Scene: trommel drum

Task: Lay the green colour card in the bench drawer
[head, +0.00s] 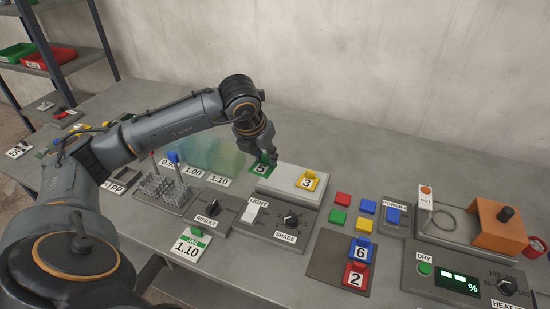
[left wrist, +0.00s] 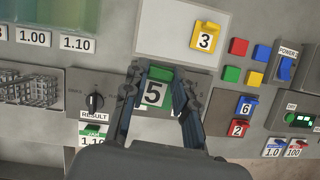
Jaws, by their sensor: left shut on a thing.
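The green colour card (left wrist: 154,95), marked 5, is in my left gripper (left wrist: 157,88). The gripper is shut on its green grip tab and the number faces the wrist camera. In the head view the green card (head: 261,169) shows under my left gripper (head: 260,160), by the left end of the pale light plate (head: 288,181). In the left wrist view it looks larger than the yellow card, so it seems held above the bench. I cannot make out a bench drawer in either view. My right gripper is not in view.
The yellow card 3 (head: 308,182) lies on the light plate. Blue card 6 (head: 360,250) and red card 2 (head: 355,276) lie on a dark mat (head: 324,256). A wire rack (head: 163,190), tinted panels (head: 210,155) and an orange heater (head: 500,228) stand around.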

